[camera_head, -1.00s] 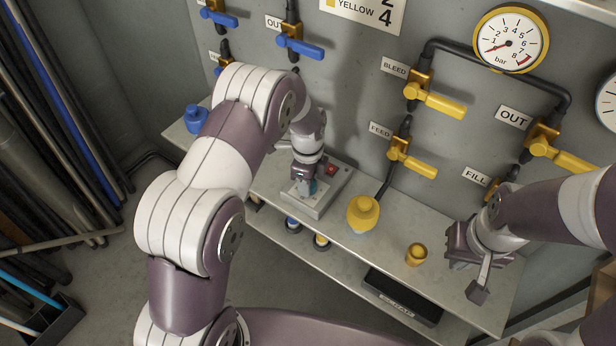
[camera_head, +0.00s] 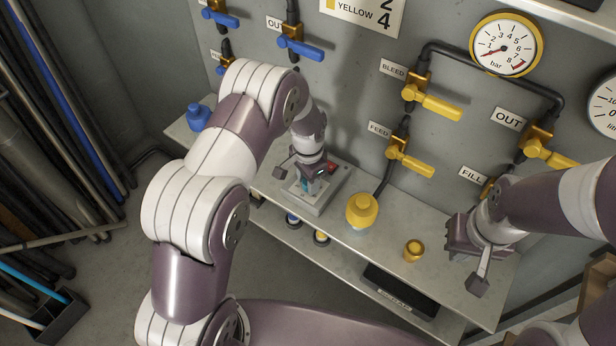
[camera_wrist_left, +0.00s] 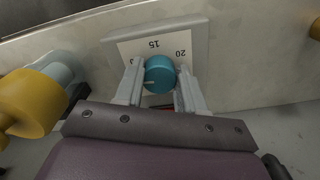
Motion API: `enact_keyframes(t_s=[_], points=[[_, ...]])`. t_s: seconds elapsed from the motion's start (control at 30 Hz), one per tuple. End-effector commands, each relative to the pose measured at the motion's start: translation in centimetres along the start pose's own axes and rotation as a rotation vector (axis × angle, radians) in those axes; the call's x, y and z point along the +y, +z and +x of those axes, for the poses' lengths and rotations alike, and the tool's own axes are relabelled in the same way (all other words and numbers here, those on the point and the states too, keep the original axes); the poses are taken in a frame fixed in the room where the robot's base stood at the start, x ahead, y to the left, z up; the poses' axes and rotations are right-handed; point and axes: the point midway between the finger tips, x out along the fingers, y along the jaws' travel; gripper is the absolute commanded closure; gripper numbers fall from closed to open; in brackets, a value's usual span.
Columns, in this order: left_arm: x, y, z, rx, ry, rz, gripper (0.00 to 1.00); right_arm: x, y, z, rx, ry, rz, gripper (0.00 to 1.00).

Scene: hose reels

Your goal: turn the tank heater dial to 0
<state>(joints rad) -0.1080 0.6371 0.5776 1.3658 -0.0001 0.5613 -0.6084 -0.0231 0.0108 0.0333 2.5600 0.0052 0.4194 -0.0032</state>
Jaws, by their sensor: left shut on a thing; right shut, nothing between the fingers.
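The tank heater is a grey box (camera_head: 318,205) on the shelf, with a teal dial (camera_wrist_left: 160,75) on a white scale plate. In the left wrist view the numbers 15 and 20 show upside down beyond the dial, and a pale mark on the knob faces left. My left gripper (camera_head: 306,184) is over the box. In the left wrist view its fingers stand on both sides of the dial, shut on it. They and the gripper body hide the rest of the scale. My right gripper (camera_head: 478,285) is shut and empty above the shelf's right end.
A yellow bottle (camera_head: 362,211) and a small brass-coloured cup (camera_head: 413,250) stand right of the heater. A blue bottle (camera_head: 197,117) stands at the shelf's left end. Yellow valve handles (camera_head: 410,158) jut from the wall behind.

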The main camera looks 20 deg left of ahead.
Motion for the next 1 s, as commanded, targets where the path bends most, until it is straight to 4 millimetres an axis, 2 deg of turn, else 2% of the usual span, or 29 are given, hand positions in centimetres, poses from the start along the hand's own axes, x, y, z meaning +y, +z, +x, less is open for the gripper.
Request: enact_keyframes(t_s=[1.0], points=[[0.3,-0.2,-0.1,0.003,-0.001,-0.962,0.91,0.0,-0.1,-1.2,0.0,0.0,0.0,1.0]])
